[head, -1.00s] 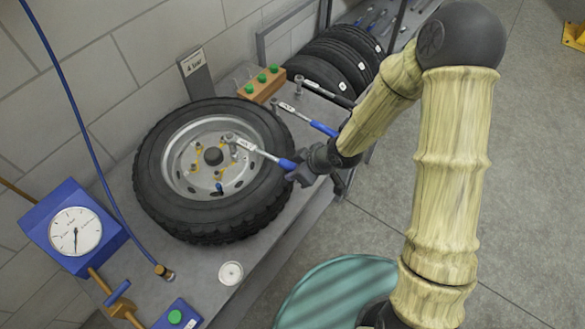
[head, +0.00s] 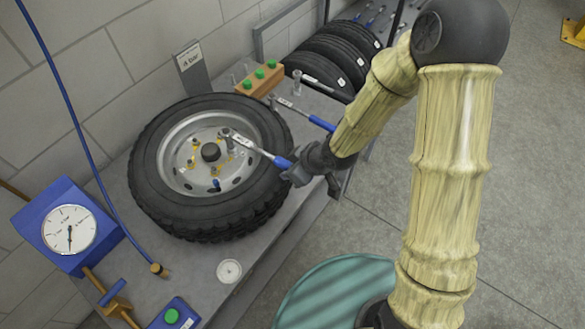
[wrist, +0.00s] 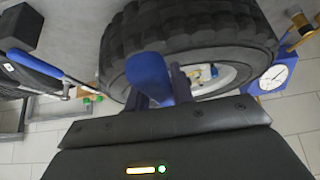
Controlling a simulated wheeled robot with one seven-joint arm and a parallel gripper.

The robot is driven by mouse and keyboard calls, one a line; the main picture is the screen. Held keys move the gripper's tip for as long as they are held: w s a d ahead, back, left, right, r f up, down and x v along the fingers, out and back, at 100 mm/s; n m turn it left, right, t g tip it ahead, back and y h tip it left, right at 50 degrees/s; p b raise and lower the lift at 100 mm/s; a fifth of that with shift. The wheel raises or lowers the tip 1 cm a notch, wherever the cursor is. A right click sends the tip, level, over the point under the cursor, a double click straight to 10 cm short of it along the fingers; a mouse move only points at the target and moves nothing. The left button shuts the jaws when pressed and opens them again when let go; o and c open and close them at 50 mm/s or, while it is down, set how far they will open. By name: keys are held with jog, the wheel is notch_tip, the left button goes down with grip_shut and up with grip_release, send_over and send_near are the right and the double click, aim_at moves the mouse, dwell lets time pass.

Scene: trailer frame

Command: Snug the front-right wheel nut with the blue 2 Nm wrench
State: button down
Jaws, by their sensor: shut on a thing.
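A wrench with a silver shaft and blue handle (head: 262,152) reaches over the wheel (head: 150,205). Its head is at a nut position on the upper right of the silver rim, right of the dark hub (head: 210,152). I cannot tell whether the socket is fully seated. My gripper (head: 294,172) is shut on the blue handle, at the wheel's right edge. In the wrist view the blue handle (wrist: 150,76) sits between the fingers, before the tyre (wrist: 200,32). The wrench's head is hidden there. The 2 Nm marking is not legible.
Another blue-handled wrench (head: 321,122) and a dark-handled wrench (head: 322,84) lie behind my gripper. A wooden block with green knobs (head: 259,78), a sign (head: 191,66) and spare tyres (head: 335,55) stand at the back. A blue gauge box (head: 38,214) and hose (head: 70,125) are left.

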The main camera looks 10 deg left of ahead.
jog(key=shift+s+a+m+t+b, duration=0.15)
jog(key=shift+s+a+m+b, duration=0.1)
jog(key=shift+s+b, duration=0.3)
jog(key=shift+s+a+m+t+b, duration=0.15)
jog(key=shift+s+m+b, duration=0.15)
jog(key=shift+b, duration=0.35)
jog(key=shift+s+a+m+t+h+b, duration=0.25)
jog(key=shift+s+a+m+b, duration=0.2)
jog(key=shift+s+b, duration=0.5)
jog(key=shift+s+a+m+t+h+b, duration=0.15)
jog(key=shift+s+a+m+t+b, duration=0.3)
jog(key=shift+b, duration=0.85)
jog(key=shift+s+a+m+b, duration=0.35)
jog(key=shift+s+b, duration=0.35)
jog(key=shift+b, duration=0.65)
jog(key=shift+s+a+m+h+b, duration=0.3)
jog(key=shift+s+a+m+b, duration=0.2)
jog(key=shift+s, duration=0.2)
jog(key=shift+s+a+r+m+t+p, duration=0.15)
jog(key=shift+s+a+m+t+p, duration=0.3)
jog(key=shift+p, duration=0.85)
jog(key=shift+a+f+b, duration=0.15)
jog(key=shift+f+b, duration=0.05)
jog(key=shift+b, duration=0.2)
